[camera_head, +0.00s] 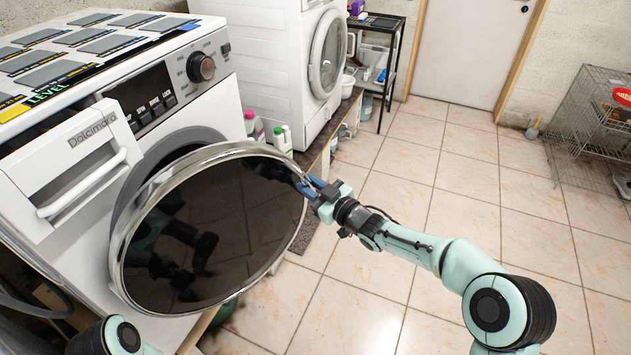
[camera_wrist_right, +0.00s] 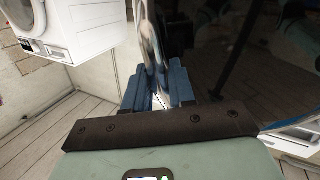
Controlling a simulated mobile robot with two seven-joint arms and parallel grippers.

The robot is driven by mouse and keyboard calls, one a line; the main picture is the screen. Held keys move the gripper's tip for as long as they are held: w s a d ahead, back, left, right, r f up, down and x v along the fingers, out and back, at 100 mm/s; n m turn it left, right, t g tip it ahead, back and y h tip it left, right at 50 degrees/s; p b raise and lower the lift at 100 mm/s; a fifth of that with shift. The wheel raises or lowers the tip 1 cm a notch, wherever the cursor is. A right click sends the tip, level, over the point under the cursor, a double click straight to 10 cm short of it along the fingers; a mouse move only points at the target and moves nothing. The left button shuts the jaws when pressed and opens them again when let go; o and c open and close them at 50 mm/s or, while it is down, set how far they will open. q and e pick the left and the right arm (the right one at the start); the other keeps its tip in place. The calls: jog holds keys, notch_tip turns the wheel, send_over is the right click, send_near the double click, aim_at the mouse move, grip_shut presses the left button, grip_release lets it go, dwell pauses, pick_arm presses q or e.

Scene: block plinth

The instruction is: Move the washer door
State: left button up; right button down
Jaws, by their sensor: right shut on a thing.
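The washer door (camera_head: 215,235) is a round dark glass disc with a chrome rim, swung partly open from the white washer (camera_head: 185,85) in the head view. My right gripper (camera_head: 312,188) is at the door's right edge. In the right wrist view its blue fingers (camera_wrist_right: 158,90) are on either side of the door's chrome rim (camera_wrist_right: 153,45), shut on it. The dark glass (camera_wrist_right: 235,50) fills the right of that view. My left gripper is not in view; only part of my left arm shows at the bottom left of the head view.
A second white machine (camera_head: 275,60) stands behind, with bottles (camera_head: 283,138) beside it. A black shelf rack (camera_head: 385,60) is at the back, and a wire cage (camera_head: 590,125) at the far right. The tiled floor (camera_head: 450,200) is open.

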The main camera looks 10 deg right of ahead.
jog(key=c, duration=1.1)
grip_release()
jog(key=shift+a, duration=0.1)
jog(key=v, duration=1.3)
jog(key=shift+s, duration=0.2)
